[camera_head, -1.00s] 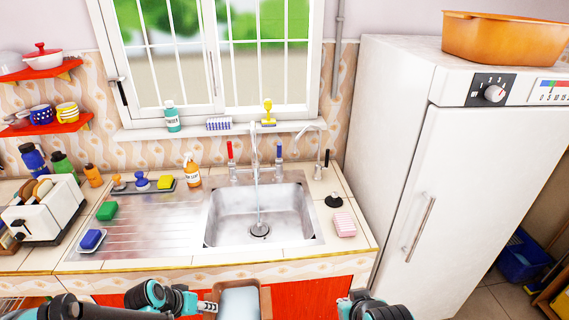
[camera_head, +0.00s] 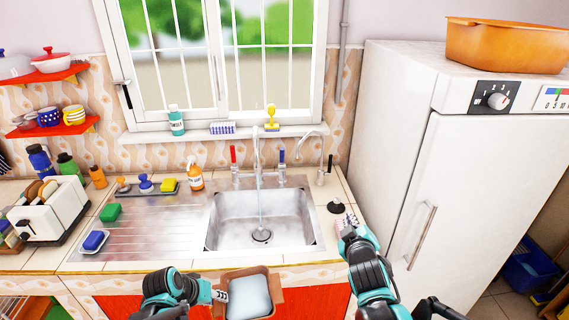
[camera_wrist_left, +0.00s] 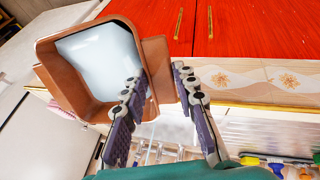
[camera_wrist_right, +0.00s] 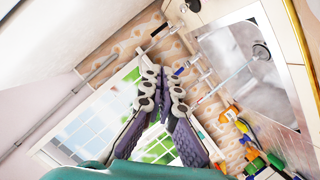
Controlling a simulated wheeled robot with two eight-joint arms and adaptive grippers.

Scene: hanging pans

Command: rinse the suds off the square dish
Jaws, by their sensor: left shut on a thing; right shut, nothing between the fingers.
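The square dish (camera_head: 277,297) is brown with a pale bluish-white filling of suds (camera_head: 248,295). It is held in front of the counter's front edge, below the sink; it also shows in the left wrist view (camera_wrist_left: 62,88). My left gripper (camera_head: 222,295) is shut on the dish's left side in the head view. The steel sink (camera_head: 225,238) is empty, and a thin stream of water (camera_head: 260,208) runs from the tap (camera_head: 257,160) to the drain. My right gripper (camera_head: 346,222) is shut and empty, over the counter right of the sink.
The white fridge (camera_head: 395,150) stands close on the right. The drainboard (camera_head: 160,225) holds sponges at its left and back.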

